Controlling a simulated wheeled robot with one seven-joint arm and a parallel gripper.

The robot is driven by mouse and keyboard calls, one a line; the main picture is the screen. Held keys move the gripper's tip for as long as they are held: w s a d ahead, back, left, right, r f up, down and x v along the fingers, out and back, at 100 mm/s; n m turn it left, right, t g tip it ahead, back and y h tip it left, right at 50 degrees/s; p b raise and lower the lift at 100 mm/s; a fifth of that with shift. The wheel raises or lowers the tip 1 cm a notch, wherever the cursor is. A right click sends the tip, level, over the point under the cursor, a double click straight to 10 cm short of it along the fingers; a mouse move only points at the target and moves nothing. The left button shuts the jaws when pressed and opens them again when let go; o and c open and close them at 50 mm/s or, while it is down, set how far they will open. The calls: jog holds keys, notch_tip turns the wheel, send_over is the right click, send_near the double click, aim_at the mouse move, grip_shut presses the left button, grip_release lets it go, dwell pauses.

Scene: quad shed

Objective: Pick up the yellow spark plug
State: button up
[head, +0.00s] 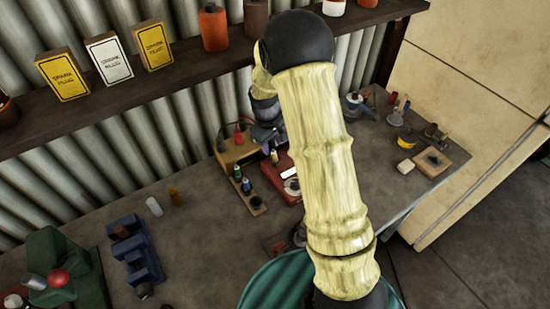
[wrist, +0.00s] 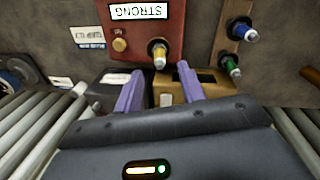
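The yellow spark plug (wrist: 159,54) stands in a red box with a label reading STRONG (wrist: 172,35) in the wrist view. In the head view the yellow plug (head: 274,156) shows small beside my gripper, at the edge of the red box (head: 279,176). In the wrist view my gripper (wrist: 159,72) has its two purple fingers apart, with nothing between them. The plug appears just beyond the fingertips, roughly in line with the gap. I cannot tell how far off it is. In the head view my arm hides part of the red box.
A wooden rack (head: 258,210) holds a green plug (wrist: 232,66) and a blue plug (wrist: 241,31) beside the red box. A tan box (head: 229,150) stands behind. The shelf (head: 190,70) carries spark plug cartons. A blue block (head: 135,252) lies on the bench's left.

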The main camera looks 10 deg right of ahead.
aim_at(273, 150)
jog(key=f, duration=0.1)
jog(key=f+p, duration=0.1)
jog(key=f, duration=0.2)
jog(key=shift+w+d+f, duration=0.15)
jog(key=shift+d+f, duration=0.1)
jog(key=shift+f, duration=0.15)
grip_shut()
